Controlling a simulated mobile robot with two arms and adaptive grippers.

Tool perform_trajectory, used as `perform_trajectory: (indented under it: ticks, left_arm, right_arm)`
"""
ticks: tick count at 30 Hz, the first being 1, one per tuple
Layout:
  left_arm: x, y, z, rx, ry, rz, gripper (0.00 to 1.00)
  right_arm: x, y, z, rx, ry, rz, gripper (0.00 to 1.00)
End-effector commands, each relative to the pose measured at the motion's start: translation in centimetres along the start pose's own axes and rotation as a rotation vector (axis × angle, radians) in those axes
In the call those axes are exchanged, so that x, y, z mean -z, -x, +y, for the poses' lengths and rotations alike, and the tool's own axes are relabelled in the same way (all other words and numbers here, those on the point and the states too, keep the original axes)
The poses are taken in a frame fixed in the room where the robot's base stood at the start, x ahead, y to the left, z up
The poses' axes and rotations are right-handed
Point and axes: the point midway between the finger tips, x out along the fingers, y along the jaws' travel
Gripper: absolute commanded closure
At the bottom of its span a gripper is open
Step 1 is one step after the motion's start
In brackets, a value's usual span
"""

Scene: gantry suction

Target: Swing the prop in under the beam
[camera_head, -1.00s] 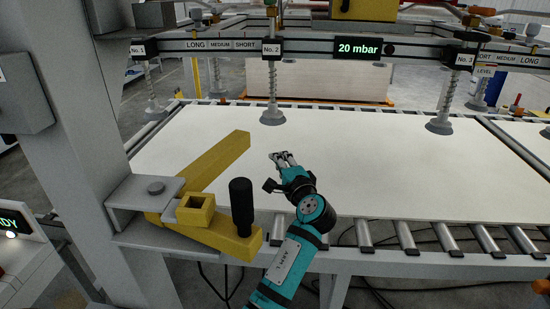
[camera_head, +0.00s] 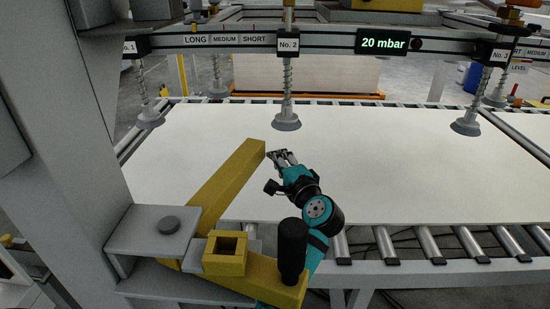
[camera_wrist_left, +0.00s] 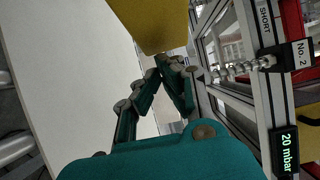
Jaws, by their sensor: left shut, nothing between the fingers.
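The prop is a yellow bar (camera_head: 222,188) pivoted on a grey bracket (camera_head: 155,232) at the post. It points back and right over the white sheet, in front of the beam (camera_head: 330,40). A second yellow arm with a square socket (camera_head: 225,252) and a black upright handle (camera_head: 292,252) extends to the front right. My left gripper (camera_head: 277,156) is shut and empty, beside the right side of the bar's far end. In the left wrist view the yellow bar (camera_wrist_left: 150,20) is just beyond the fingertips (camera_wrist_left: 168,62); contact is unclear. My right gripper is not in view.
A large white sheet (camera_head: 400,165) lies on the roller conveyor (camera_head: 430,245). Suction cups on spring rods, including the middle one (camera_head: 286,122), hang from the beam close above it. A grey post (camera_head: 75,140) stands at left. The display reads 20 mbar (camera_head: 383,42).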

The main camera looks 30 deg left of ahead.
Motion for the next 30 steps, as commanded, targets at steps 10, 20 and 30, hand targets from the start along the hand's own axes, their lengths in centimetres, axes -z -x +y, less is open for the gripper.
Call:
perform_trajectory:
  ticks: [10,20,30]
  left_arm:
    - [-0.9,-1.3,0.2,0.001,0.000,-0.046,1.00]
    - [-6.6,-7.4,0.5,0.001,0.001,-0.364,1.00]
    - [-8.3,-8.3,0.0,-0.001,0.001,-0.488,1.00]
  right_arm:
    - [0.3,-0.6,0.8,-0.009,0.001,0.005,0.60]
    - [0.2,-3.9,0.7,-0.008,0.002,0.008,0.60]
    - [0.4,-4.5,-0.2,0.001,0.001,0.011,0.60]
